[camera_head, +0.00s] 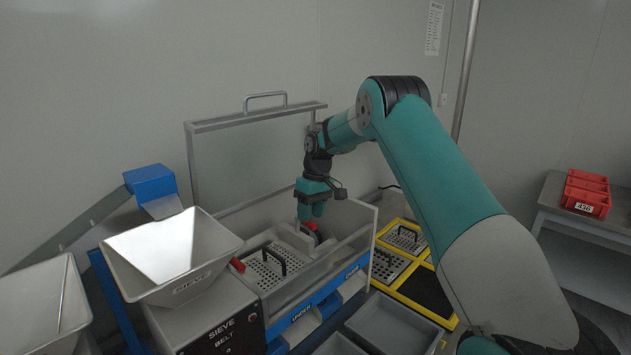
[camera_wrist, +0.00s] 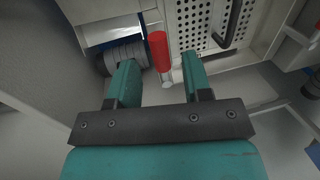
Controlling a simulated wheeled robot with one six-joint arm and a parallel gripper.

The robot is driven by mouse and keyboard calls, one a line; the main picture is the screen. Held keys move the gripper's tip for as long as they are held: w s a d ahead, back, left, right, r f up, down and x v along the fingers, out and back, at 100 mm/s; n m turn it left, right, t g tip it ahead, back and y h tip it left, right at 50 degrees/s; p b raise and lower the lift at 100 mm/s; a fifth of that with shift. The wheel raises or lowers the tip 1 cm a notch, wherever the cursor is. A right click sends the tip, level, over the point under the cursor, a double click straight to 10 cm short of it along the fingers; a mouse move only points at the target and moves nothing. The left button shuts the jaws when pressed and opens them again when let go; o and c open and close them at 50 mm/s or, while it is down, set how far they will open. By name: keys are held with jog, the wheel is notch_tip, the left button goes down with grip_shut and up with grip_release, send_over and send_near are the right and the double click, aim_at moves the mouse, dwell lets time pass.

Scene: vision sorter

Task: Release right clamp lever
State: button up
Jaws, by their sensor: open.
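The right clamp lever, with a red handle (camera_wrist: 158,50), shows in the wrist view between the tips of my gripper (camera_wrist: 158,66). The fingers are open, one on each side of the handle, with a gap on both sides. In the head view my gripper (camera_head: 312,212) points down into the sieve box, and a red part of the lever (camera_head: 309,226) shows beside the fingers, partly hidden. Another red lever (camera_head: 238,265) is at the left front of the box. A perforated sieve plate with a black handle (camera_head: 272,262) lies in the box.
The box's clear lid (camera_head: 250,155) stands raised behind. A metal hopper (camera_head: 170,250) is at the left. Yellow-framed trays with perforated plates (camera_head: 388,265) lie to the right, with a grey bin (camera_head: 395,325) in front. Red crates (camera_head: 586,195) stand on a far-right table.

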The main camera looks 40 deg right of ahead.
jog(key=d+r+p, duration=0.3)
jog(key=r+p, duration=0.3)
jog(key=r, duration=0.9)
jog(key=shift+w, duration=0.3)
jog(key=s+a+r+n+b, duration=0.1)
jog(key=s+a+r, duration=0.1)
jog(key=s+a, duration=0.45)
jog(key=s+a+r+n+y+b, duration=0.1)
jog(key=s+a+r, duration=0.15)
jog(key=a, duration=0.65)
jog(key=s+a+r+n+b, duration=0.1)
jog(key=s+a+r, duration=0.1)
jog(key=s+a, duration=0.5)
jog(key=s+a+f+b, duration=0.1)
jog(key=s+a+f, duration=0.1)
jog(key=s, duration=0.5)
jog(key=s+a+f+n, duration=0.1)
jog(key=s+a+f, duration=0.1)
jog(key=s, duration=0.6)
jog(key=s+a+f+y+b, duration=0.1)
jog(key=s+a+f, duration=0.1)
jog(key=s+a, duration=0.2)
jog(key=s, duration=0.3)
jog(key=shift+s+f+n+b, duration=0.2)
jog(key=shift+n+b, duration=0.1)
jog(key=shift+n, duration=0.1)
